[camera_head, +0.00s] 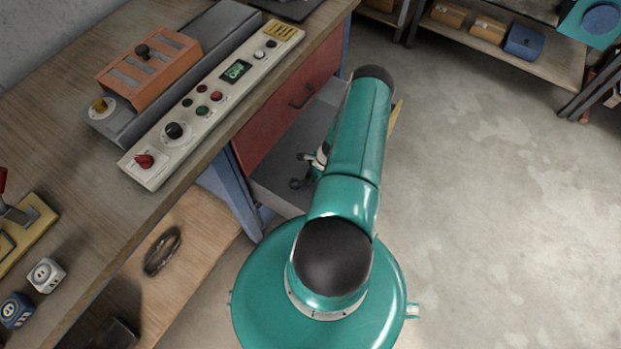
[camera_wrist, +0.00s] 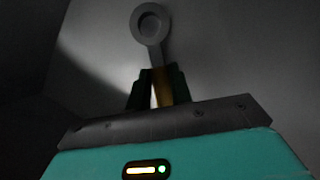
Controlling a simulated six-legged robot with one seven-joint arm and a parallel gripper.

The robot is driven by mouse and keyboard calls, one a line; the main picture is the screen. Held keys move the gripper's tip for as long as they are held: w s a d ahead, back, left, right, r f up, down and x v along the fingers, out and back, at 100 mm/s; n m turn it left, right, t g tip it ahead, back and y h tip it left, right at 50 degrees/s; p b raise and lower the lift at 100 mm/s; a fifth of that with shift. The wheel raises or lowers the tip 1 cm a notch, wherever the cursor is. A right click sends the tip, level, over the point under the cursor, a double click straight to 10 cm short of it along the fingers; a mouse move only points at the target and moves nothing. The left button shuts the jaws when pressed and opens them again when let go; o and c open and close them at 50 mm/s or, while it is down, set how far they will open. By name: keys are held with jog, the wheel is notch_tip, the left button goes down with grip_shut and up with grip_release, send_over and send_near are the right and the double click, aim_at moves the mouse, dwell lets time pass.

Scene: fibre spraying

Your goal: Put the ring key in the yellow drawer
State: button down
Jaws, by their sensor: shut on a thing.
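The drawer (camera_head: 282,160) stands pulled out under the bench. It has a grey inside, and a strip of its yellow front (camera_head: 397,116) shows past my arm. The ring key (camera_wrist: 150,24) is grey with a round ring end, and its shank runs down between my fingers. My gripper (camera_wrist: 157,88) is shut on the key. In the head view the dark ring end (camera_head: 297,183) shows over the grey drawer inside, beside my gripper (camera_head: 310,162). My arm hides the right part of the drawer. I cannot tell whether the key touches the drawer floor.
A closed red drawer front (camera_head: 290,108) stands above the open drawer. The bench top (camera_head: 60,130) carries a control panel (camera_head: 215,100) with knobs and an orange block (camera_head: 148,68). A lower wooden shelf (camera_head: 195,235) holds a dark oval item. The floor at right is clear.

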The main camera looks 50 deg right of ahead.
jog(key=shift+f, duration=0.6)
jog(key=c, duration=1.3)
grip_release()
jog(key=shift+f, duration=0.15)
jog(key=shift+o, duration=0.2)
jog(key=v, duration=1.2)
jog(key=shift+w+a+r, duration=0.1)
jog(key=shift+r, duration=0.15)
